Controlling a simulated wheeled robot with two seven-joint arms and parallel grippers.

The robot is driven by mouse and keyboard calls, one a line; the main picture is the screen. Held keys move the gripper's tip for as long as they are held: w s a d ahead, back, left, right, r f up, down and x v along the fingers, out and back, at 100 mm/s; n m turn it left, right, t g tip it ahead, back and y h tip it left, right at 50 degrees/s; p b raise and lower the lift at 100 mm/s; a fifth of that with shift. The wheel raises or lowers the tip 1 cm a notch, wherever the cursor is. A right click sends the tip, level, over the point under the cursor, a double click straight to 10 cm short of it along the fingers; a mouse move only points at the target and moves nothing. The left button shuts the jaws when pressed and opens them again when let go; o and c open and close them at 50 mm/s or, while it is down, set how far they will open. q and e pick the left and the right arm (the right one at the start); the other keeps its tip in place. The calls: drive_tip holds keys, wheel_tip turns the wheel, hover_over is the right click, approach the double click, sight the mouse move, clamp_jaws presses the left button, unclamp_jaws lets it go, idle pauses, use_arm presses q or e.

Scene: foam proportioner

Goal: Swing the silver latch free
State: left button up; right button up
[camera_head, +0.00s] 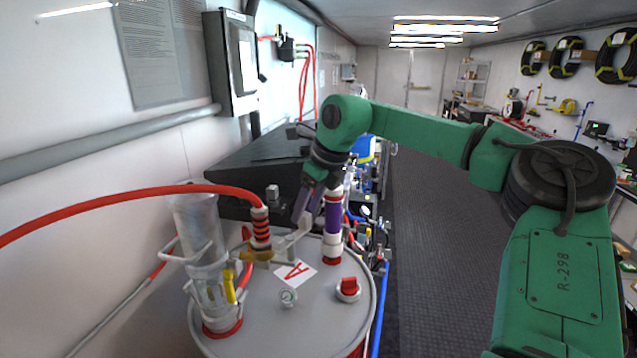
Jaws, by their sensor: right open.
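A pale silver latch (298,239) stands on the grey drum lid (325,309), between a brass fitting (262,256) and an upright white tube with a purple band (333,218). My right gripper (303,214) reaches down from above with its dark fingers at the upper end of the latch. It is open, and the latch is not seen gripped. The fingers partly overlap the latch and the tube, so I cannot tell whether they touch. My left gripper is not in view.
A red hose (130,198) runs from the left to the brass fitting. A black case (262,165) lies behind. The aisle floor (430,230) is clear.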

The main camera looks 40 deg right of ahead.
drive_tip(key=b+v, duration=0.1)
drive_tip(key=v, duration=1.1)
drive_tip(key=shift+s+r+b, duration=0.15)
drive_tip(key=shift+s+b, duration=0.05)
drive_tip(key=shift+b, duration=0.2)
